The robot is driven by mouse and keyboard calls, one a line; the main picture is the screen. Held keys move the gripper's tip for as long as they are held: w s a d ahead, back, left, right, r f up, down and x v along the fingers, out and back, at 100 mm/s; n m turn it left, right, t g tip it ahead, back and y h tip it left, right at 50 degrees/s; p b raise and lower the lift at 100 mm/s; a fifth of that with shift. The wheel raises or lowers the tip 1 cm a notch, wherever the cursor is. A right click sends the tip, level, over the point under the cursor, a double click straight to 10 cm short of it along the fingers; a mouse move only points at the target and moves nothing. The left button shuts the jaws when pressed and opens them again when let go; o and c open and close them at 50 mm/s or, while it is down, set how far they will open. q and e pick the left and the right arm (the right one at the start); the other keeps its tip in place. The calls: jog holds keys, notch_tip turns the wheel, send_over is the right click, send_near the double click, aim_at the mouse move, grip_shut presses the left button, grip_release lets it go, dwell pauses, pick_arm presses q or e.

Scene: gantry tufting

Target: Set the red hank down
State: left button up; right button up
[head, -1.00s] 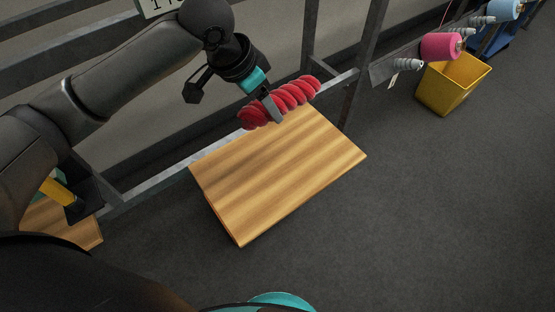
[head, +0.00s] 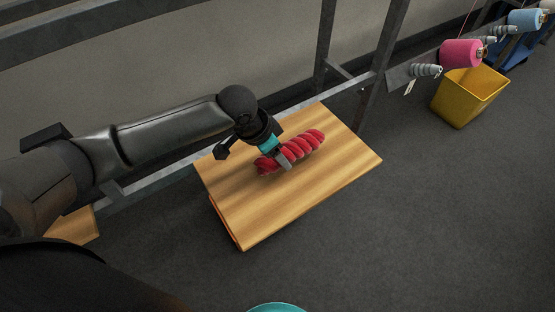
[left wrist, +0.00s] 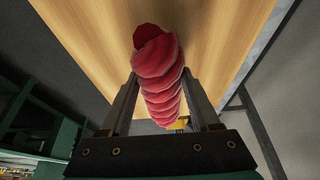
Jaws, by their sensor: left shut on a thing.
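The red hank (head: 303,145) is a twisted coil of red yarn over the wooden table (head: 250,215). My left gripper (head: 284,160) is shut on it, with a finger across its near-left part. In the left wrist view the hank (left wrist: 158,75) lies between the two fingers of my left gripper (left wrist: 160,105), with the wood top (left wrist: 225,30) behind it. The hank is at or just above the table top; I cannot tell whether it touches. My right gripper is not in view.
The table top around the hank is bare. A metal frame (head: 320,95) runs along the table's back edge. A pink yarn cone (head: 460,53) and a yellow bin (head: 470,95) are at the upper right. Open floor lies to the right.

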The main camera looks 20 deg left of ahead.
pick_arm(q)
notch_tip(320, 180, down, 2)
jog(key=shift+f, duration=0.1)
jog(key=o, duration=1.4)
jog(key=p+v, duration=0.3)
jog(key=v, duration=0.9)
